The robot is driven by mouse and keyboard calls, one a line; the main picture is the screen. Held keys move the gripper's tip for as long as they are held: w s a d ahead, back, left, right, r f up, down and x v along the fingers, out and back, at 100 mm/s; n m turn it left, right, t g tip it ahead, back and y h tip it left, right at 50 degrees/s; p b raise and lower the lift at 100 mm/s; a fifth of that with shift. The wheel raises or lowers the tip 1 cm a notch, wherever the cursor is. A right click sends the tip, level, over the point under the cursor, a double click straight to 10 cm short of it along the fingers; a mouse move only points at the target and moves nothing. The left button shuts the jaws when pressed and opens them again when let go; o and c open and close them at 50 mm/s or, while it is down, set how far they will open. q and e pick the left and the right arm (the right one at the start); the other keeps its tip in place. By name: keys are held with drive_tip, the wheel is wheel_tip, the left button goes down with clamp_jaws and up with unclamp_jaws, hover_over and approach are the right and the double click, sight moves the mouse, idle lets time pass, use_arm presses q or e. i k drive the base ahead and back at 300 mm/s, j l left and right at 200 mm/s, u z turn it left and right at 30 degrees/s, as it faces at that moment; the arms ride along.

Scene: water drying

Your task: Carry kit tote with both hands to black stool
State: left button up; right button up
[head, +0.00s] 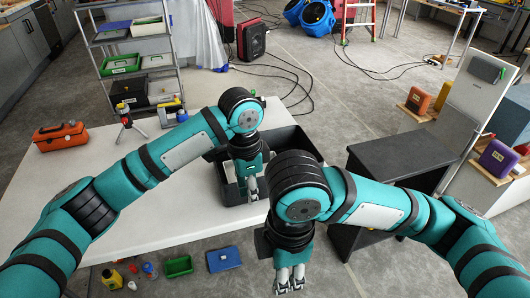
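The kit tote (306,150), a dark open box, sits at the right end of the white table. My arms cover much of it, so most of its contents are hidden. My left gripper (250,191) points down at the near part of the tote, overlapping it in the picture; I cannot tell whether it touches. My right gripper (290,282) hangs below and right of the tote, past the table's near edge, with no object visible at its fingers. The finger gaps are too small to judge. The black stool (412,153) stands right of the table, its top bare.
The white table (165,215) also carries an orange toolbox (61,136). A green tray (178,266), a blue case (224,259) and small bottles lie below its near edge. A wire shelf (132,50) stands behind. A leaning panel (468,95) stands close to the stool's right.

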sight(405, 151)
drive_tip(key=i, duration=1.25)
